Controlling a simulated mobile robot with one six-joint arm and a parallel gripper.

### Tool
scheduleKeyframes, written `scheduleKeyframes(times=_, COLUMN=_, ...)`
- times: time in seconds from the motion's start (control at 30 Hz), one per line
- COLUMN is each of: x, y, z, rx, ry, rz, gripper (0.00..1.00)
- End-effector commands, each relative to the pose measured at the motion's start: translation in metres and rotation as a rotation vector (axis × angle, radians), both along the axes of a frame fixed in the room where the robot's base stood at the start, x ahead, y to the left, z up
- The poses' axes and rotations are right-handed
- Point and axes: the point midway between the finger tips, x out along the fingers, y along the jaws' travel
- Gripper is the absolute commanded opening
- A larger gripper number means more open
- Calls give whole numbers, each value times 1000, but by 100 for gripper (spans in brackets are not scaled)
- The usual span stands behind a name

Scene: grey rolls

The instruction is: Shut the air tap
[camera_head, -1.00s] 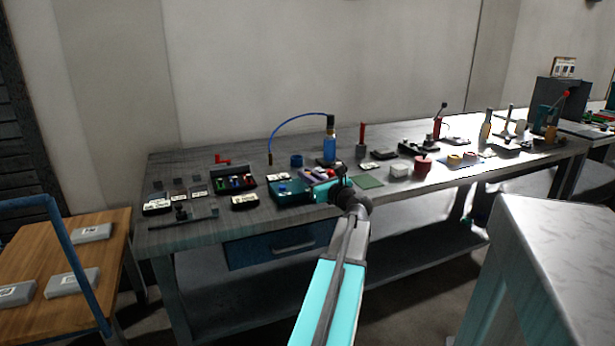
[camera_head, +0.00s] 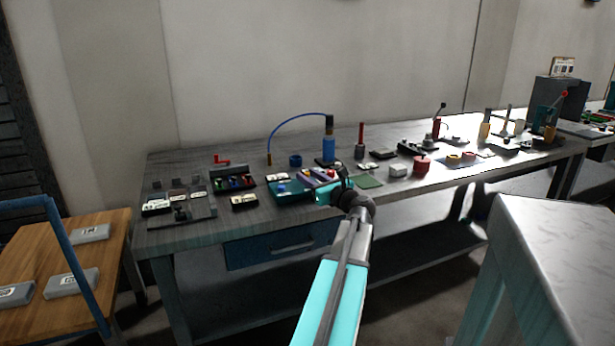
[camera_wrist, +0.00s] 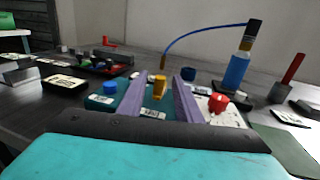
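My gripper (camera_wrist: 161,98) is open in the wrist view, its two purple fingers apart and pointing forward over a teal block (camera_wrist: 100,102). A yellow upright piece (camera_wrist: 159,84) on the block shows between the fingers; I cannot tell if they touch it. A blue knob (camera_wrist: 110,87) sits left of the fingers, and a red knob (camera_wrist: 218,102) on a white plate sits right of them. I cannot tell for sure which of these is the air tap. In the head view my gripper (camera_head: 318,177) is over the teal block (camera_head: 283,192), partly hiding it.
A blue cylinder (camera_head: 328,148) with a curved blue hose (camera_head: 297,117) stands behind the block. A black tray (camera_head: 234,183) and a red handle (camera_head: 221,160) are to the left. A green mat (camera_head: 366,181) and a red pot (camera_head: 421,167) are to the right. The workbench is crowded.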

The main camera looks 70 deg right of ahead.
Motion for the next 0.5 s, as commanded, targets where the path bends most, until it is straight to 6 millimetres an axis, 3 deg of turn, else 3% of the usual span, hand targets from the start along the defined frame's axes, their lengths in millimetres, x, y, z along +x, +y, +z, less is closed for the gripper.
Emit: scheduleKeyframes(times=0.5, x=-60, y=49, z=0, rx=0, ry=0, rz=-3, gripper=32)
